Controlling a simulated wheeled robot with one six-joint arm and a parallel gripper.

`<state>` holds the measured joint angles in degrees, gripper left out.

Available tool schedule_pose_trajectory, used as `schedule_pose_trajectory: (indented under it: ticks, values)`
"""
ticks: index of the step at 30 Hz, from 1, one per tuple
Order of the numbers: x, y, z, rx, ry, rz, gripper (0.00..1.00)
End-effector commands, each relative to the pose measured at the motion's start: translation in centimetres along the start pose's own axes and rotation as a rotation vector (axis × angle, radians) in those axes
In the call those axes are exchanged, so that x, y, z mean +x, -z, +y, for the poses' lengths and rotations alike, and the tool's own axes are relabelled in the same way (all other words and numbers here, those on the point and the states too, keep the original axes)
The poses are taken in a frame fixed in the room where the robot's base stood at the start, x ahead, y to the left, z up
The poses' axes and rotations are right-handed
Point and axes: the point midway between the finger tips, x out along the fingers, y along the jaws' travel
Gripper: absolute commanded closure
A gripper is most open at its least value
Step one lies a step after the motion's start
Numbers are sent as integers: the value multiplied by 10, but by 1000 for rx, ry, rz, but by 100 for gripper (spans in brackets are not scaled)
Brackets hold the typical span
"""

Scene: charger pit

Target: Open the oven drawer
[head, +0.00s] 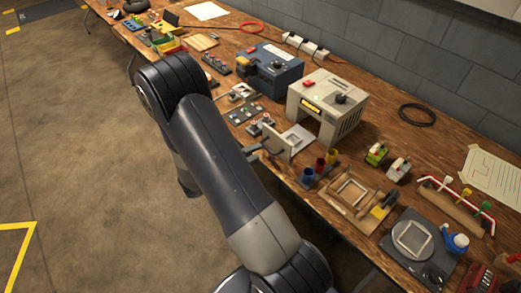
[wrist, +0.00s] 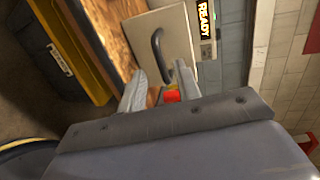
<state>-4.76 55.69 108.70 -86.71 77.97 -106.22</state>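The beige oven (head: 328,104) stands on the wooden bench with a lit yellow display. Its drawer front (head: 279,143) stands clear of the oven body, with the pale drawer floor (head: 299,136) showing between, so the drawer is pulled out. In the wrist view the drawer front (wrist: 178,25) carries a dark curved handle (wrist: 156,45). My gripper (wrist: 161,70) has its two grey fingers apart, at the lower part of the handle. I see no clear contact with it.
Blue, red and yellow cups (head: 319,165) stand just right of the drawer. A wooden frame fixture (head: 351,191) lies nearer. A blue-grey machine (head: 270,72) stands left of the oven. The floor (head: 90,150) beside the bench is clear.

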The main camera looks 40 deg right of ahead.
Motion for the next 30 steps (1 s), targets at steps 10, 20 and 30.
schedule_pose_trajectory:
  ticks: [10, 20, 30]
  values:
    - [-54, -1, 0, 0, -1, -3, 68]
    - [-66, 0, 0, -1, 0, 0, 68]
    - [-59, 0, 0, -1, 0, 2, 68]
